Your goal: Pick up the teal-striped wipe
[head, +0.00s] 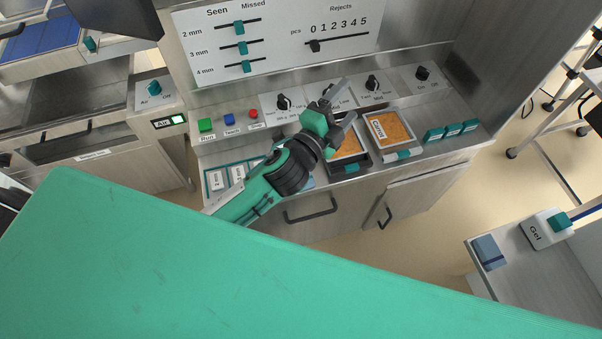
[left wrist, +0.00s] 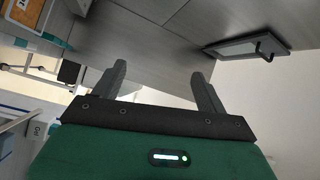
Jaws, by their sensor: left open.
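I cannot make out a teal-striped wipe for certain. A folded blue cloth with a darker stripe (head: 488,252) lies on the side table at the lower right; the stripe looks dark blue rather than teal. My left gripper (head: 345,104) is over the sealer's counter, in front of the knob panel, far up and left from that cloth. In the left wrist view its two fingers (left wrist: 160,82) stand apart with nothing between them. My left arm hides part of the counter. My right gripper does not show.
A gel dispenser (head: 537,232) stands beside the cloth on the side table (head: 565,268). Open floor (head: 430,225) lies between the counter and side table.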

